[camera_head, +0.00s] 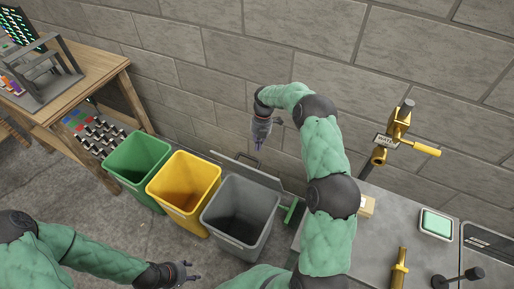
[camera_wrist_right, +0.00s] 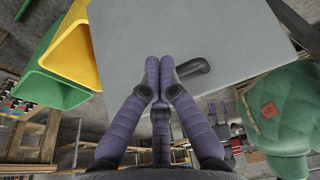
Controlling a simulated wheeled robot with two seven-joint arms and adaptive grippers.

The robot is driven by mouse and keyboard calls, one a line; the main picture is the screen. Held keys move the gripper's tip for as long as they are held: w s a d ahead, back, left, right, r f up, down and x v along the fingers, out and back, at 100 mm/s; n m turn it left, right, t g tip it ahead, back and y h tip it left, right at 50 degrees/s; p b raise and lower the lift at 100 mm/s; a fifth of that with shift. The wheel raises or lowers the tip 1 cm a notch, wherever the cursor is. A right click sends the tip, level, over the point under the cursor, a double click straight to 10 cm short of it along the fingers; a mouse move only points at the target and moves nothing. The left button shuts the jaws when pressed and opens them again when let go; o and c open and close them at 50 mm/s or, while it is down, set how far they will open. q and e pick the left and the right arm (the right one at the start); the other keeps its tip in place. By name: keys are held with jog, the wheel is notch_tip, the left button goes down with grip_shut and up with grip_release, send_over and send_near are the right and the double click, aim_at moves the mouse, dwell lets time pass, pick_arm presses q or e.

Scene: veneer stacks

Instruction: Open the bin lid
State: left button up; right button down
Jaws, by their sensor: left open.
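The grey bin (camera_head: 240,238) stands at the right end of a row of three bins, and its dark inside shows. Its grey lid (camera_head: 268,176) is swung up behind it on the wall side. A dark handle (camera_head: 249,158) is at the lid's upper edge. My right gripper (camera_head: 258,147) hangs just above the lid. In the right wrist view its purple fingertips (camera_wrist_right: 160,63) are together in front of a broad grey surface, with the dark handle (camera_wrist_right: 195,72) beside them; nothing shows held between them. My left gripper (camera_head: 194,271) is open and empty at the bottom, left of the grey bin.
A yellow bin (camera_head: 184,217) and a green bin (camera_head: 140,190) stand left of the grey one. A wooden table (camera_head: 105,70) is at upper left. A grey worktop (camera_head: 385,230) with brass fittings is at right. A block wall runs behind.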

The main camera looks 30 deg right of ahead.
jog(key=shift+r, duration=0.1)
dwell(0.3)
jog(key=v, duration=1.1)
jog(key=c, duration=1.1)
grip_release()
jog(key=shift+r, duration=0.35)
jog(key=shift+w+m, duration=0.1)
jog(key=shift+m, duration=0.4)
jog(key=a+f+m+p, duration=0.1)
jog(key=a+f+m, duration=0.1)
jog(key=f+m, duration=0.2)
jog(key=a+f+m+p, duration=0.2)
jog(key=a+f+m, duration=0.1)
jog(key=m, duration=0.4)
jog(key=a+f+m+p, duration=0.2)
jog(key=f+m, duration=0.4)
jog(key=shift+s+a, duration=0.25)
grip_shut()
